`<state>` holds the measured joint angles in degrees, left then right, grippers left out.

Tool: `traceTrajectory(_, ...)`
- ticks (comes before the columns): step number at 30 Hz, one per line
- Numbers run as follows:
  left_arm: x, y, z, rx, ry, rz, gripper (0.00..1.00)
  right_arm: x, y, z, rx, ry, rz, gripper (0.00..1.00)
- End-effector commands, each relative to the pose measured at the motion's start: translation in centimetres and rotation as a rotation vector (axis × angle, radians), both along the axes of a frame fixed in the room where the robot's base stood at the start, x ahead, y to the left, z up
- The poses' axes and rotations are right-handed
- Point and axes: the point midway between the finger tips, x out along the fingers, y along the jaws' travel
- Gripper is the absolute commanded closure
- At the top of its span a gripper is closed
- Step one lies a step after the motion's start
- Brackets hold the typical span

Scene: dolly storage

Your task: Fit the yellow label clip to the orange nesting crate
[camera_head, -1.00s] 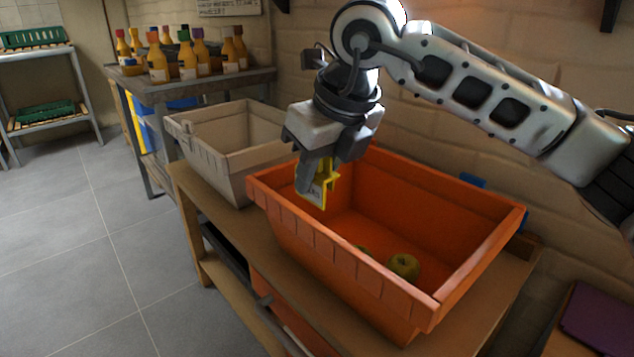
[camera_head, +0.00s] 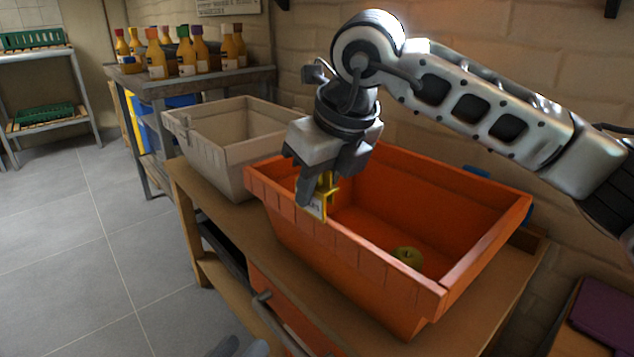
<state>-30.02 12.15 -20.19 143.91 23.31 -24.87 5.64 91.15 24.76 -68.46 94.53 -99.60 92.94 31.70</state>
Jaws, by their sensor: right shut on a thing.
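The orange nesting crate (camera_head: 390,278) stands open on a wooden bench. My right gripper (camera_head: 318,188) is above the crate's near long rim, toward its left end, pointing down. It is shut on the yellow label clip (camera_head: 327,193), which has a white label face on its near side. The clip is upright at the rim and overlaps it in view; I cannot tell whether it touches or is seated. The fingers hide part of the clip. A grey piece of my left gripper (camera_head: 240,348) shows at the bottom edge, and its jaws cannot be made out.
A greenish-yellow apple (camera_head: 408,257) lies inside the orange crate. A beige crate (camera_head: 215,150) stands close on the left. Bottles (camera_head: 187,57) stand on a table behind. A metal handle (camera_head: 275,318) shows below the bench's front. The floor at left is clear.

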Motion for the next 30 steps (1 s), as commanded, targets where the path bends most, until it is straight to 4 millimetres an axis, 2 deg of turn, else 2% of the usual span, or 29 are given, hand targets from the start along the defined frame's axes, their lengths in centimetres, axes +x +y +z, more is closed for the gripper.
traceTrajectory(30, 0.0, 0.0, -3.2, 0.016, 0.012, 0.0, 0.64, 0.0, 0.0, -3.2, 0.0, 0.0, 0.0, 0.98)
